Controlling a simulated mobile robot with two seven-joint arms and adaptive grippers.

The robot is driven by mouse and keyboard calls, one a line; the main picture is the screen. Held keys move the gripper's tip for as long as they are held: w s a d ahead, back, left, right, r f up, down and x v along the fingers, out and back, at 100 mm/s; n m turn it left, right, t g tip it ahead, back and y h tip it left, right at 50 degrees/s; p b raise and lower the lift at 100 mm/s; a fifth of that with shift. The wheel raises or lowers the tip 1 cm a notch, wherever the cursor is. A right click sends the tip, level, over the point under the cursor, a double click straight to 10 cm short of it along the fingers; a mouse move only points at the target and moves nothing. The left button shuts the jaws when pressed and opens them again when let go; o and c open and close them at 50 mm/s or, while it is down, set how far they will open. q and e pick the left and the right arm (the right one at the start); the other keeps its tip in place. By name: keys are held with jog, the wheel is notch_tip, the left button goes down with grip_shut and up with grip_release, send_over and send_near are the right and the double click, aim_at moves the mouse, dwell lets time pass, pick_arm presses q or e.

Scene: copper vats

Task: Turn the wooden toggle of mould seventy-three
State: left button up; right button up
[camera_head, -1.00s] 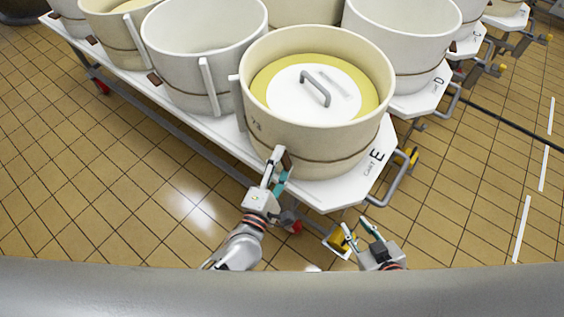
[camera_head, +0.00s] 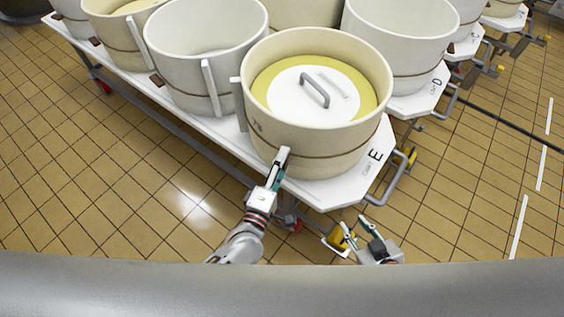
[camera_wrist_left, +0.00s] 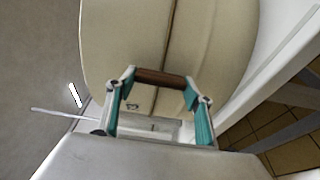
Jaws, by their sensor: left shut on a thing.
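Mould seventy-three (camera_head: 300,132), a cream tub with a brown band, stands at the near end of the cart. A white round lid (camera_head: 290,99) with a grey handle lies inside it on something yellow. My left gripper (camera_head: 280,168) is at the tub's near wall, just below the number. In the left wrist view the brown wooden toggle (camera_wrist_left: 160,78) lies between the two fingertips of my left gripper (camera_wrist_left: 163,84), which touch its ends. The toggle is mostly hidden in the head view. My right gripper (camera_head: 356,227) is open and empty, low in front of the cart.
The white cart top marked E (camera_head: 360,175) has a grey handle (camera_head: 395,187) at its right corner. White tubs (camera_head: 205,60) stand close behind and to the left. Tiled floor (camera_head: 90,180) is clear at left. More carts stand at right.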

pick_arm(q)
jog(key=o, duration=1.1)
jog(key=v, duration=1.2)
jog(key=s+a+f+m+g+y, duration=0.1)
jog(key=a+f+m+g, duration=0.1)
jog(key=a+m, duration=0.3)
jog(key=s+a+f+m+g+y, duration=0.1)
jog(key=s+a+f+m+g, duration=0.1)
jog(key=a+m, duration=0.3)
jog(key=s+a+f+m+g+y, duration=0.1)
jog(key=a+f+m+g, duration=0.1)
jog(key=a+m, duration=0.3)
jog(key=shift+s+a+f+m+y, duration=0.1)
jog(key=shift+s+f+m+y, duration=0.2)
jog(key=shift+m, duration=0.4)
jog(key=shift+s+a+f+m+y, duration=0.1)
jog(key=shift+f+m, duration=0.3)
jog(key=shift+m, duration=0.3)
